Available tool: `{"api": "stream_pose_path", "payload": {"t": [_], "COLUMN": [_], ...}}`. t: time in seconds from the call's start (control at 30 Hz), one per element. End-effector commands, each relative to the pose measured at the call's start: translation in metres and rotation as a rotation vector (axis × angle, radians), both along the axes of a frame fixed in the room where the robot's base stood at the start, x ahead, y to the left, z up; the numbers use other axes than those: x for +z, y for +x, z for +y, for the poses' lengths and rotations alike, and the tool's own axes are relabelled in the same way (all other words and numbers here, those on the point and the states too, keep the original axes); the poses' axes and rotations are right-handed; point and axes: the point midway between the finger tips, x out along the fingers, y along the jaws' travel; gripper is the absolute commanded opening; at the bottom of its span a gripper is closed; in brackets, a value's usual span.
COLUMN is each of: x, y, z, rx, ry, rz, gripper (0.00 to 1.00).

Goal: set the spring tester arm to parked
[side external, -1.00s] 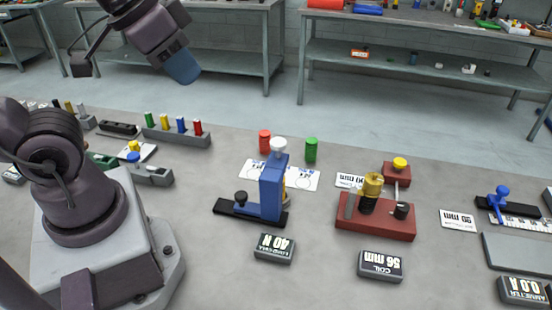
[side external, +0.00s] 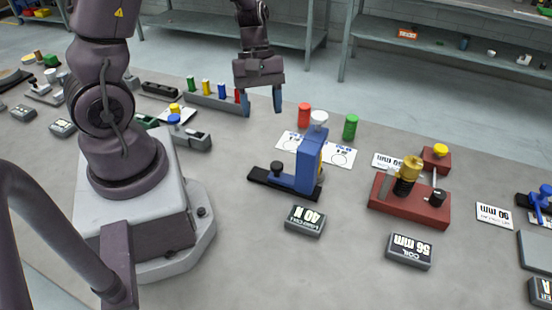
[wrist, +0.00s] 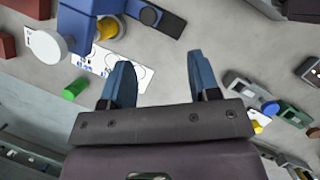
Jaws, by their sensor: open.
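The spring tester appears to be the blue upright (side external: 308,163) on a black base (side external: 268,178), with a white knob (side external: 319,118) on top. A small black knob (side external: 277,167) stands on the base's left part. In the wrist view the blue body (wrist: 85,18), the white knob (wrist: 45,44) and a yellow part (wrist: 108,29) show at the upper left. I cannot tell which position its arm is in. My gripper (side external: 262,109) is open and empty, pointing down, behind and left of the tester and apart from it. Its fingers (wrist: 160,72) also show in the wrist view.
A card with circles (side external: 341,156) lies behind the tester, near red (side external: 304,115) and green (side external: 351,127) cylinders. A 40 N display (side external: 306,221) stands in front. A red-based coil device (side external: 410,205) stands right. A rack of coloured pegs (side external: 212,102) stands near my gripper.

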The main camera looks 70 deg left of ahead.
Motion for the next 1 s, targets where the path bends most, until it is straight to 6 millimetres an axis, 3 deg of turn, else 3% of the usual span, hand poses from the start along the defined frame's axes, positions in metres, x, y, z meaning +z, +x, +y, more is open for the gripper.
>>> {"api": "stream_pose_path", "payload": {"t": [0.1, 0.27, 0.7, 1.0], "x": [0.002, -0.005, -0.084, -0.114], "y": [0.013, 0.012, 0.011, 0.012], "z": [0.001, -0.002, -0.035, -0.048], "rx": [0.150, 0.179, 0.174, 0.173], "ry": [-0.008, -0.008, -0.008, -0.008], "rz": [0.004, 0.017, 0.019, 0.016], "gripper": [0.56, 0.56, 0.56, 0.56]}}
